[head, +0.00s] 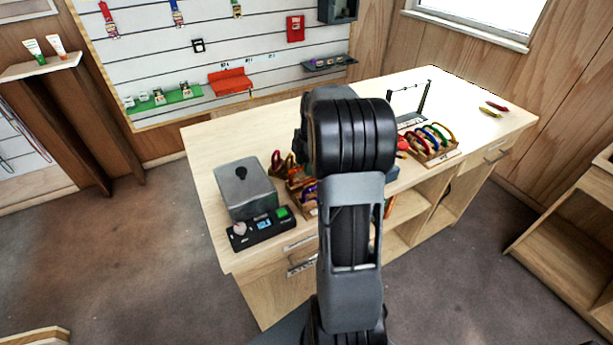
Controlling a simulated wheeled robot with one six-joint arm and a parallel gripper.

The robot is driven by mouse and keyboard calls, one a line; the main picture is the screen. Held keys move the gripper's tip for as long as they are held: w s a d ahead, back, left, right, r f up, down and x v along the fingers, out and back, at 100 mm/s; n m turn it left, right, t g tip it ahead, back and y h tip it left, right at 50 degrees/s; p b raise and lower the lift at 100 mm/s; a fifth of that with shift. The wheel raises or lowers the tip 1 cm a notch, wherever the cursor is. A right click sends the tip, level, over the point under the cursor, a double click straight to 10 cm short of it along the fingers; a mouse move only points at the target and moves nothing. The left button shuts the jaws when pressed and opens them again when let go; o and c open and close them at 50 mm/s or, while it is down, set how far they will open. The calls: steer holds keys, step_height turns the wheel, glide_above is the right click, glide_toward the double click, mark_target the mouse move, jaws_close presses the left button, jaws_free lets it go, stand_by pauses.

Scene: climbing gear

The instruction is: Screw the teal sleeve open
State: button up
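I cannot make out a teal sleeve in the head view. Coloured carabiners (438,133) stand in a wooden rack (440,155) on the right part of the workbench, too small to show their sleeves. A second wooden holder with coloured gear (281,163) sits left of my arm and is partly hidden by it. My arm rises through the middle of the view and covers the centre of the bench. My gripper is not in view.
The workbench (225,140) also bears a grey box (245,190) with a black control panel (262,229) at left and a dark frame stand (424,100) behind the rack. Two small coloured pieces (493,109) lie at the right end. The back left of the top is clear.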

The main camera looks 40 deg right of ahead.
steer(key=shift+r+p, duration=0.85)
steer(key=shift+r, duration=0.45)
steer(key=shift+s+a+b, duration=0.1)
steer(key=shift+s+b, duration=0.25)
steer(key=shift+s, duration=0.35)
steer(key=shift+f, duration=0.1)
steer(key=shift+a+f+b, duration=0.1)
steer(key=shift+f+b, duration=1)
steer(key=shift+f, duration=0.3)
steer(key=shift+w+p, duration=0.3)
steer(key=shift+w, duration=0.45)
steer(key=shift+r, duration=0.2)
